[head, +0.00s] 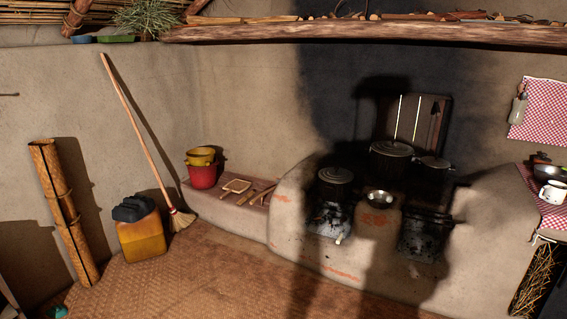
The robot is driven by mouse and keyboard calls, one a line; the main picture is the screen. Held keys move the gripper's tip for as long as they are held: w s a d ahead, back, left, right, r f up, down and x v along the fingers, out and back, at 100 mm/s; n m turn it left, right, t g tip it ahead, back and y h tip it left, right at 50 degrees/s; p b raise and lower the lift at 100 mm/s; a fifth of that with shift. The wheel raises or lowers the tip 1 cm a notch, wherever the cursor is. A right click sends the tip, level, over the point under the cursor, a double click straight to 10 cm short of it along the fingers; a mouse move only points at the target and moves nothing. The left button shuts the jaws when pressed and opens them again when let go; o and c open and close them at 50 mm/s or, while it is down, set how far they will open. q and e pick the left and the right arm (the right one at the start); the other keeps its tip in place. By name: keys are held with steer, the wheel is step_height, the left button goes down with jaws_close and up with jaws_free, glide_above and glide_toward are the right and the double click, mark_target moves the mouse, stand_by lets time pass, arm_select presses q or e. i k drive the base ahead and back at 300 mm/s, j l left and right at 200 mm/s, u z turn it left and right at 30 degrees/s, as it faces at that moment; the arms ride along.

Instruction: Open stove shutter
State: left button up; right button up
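The mud stove (290,215) stands at the right of centre, with dark pots on top. Its front has two sooty openings: the left one (330,222) has a small pale piece at its lower edge, and the right one (423,236) seems covered by a dark metal plate. I cannot tell for sure which part is the shutter, or whether that plate is shut. A dark upright panel (441,112) stands against the wall behind the pots. Neither gripper is in view.
A lidded pot (335,176), a larger pot (391,150) and a metal bowl (380,198) sit on the stove. A yellow jerrycan (142,238), broom (135,130) and rolled mat (62,210) stand at left. The woven floor (210,275) is clear before the stove.

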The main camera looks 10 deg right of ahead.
mark_target(429, 109)
steer(key=i+l+z, duration=0.4)
steer(key=i, duration=0.3)
steer(key=i+z, duration=0.4)
steer(key=i, duration=0.3)
steer(key=i+j+z, duration=0.1)
steer(key=i+z, duration=0.25)
steer(key=i, duration=0.35)
